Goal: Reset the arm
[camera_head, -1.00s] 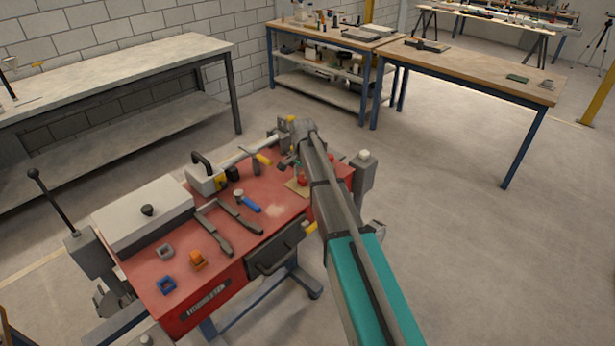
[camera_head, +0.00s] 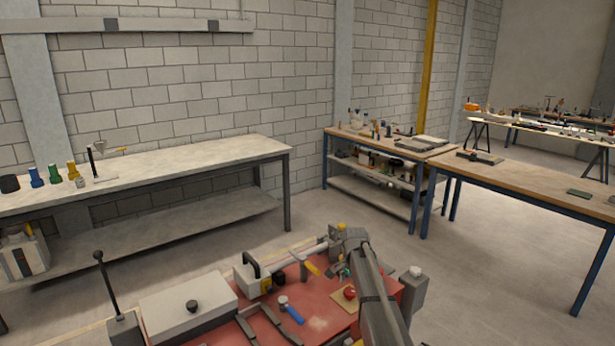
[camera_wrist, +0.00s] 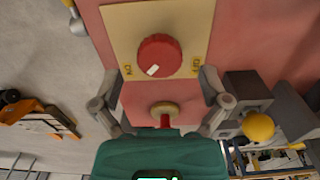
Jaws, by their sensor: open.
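My gripper (camera_wrist: 160,92) is open in the wrist view, with its two grey fingers apart and nothing between their tips. Beyond the fingertips is a red round knob (camera_wrist: 159,55) with a white mark, on a beige plate (camera_wrist: 117,22). A smaller tan round knob (camera_wrist: 165,108) on a red stem shows between the fingers, close to my teal gripper body. In the head view my arm reaches over the right part of the red bench. The red knob (camera_head: 349,292) shows beside the arm there. My fingertips are not clear in that view.
The red bench (camera_head: 318,322) carries a white lidded box (camera_head: 188,308), a blue-handled tool (camera_head: 292,312) and a yellow-handled hammer (camera_head: 312,267). A grey post (camera_head: 413,290) stands at its right. A long worktable (camera_head: 200,160) is behind left; a wooden table (camera_head: 530,185) is at right. Open floor lies between.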

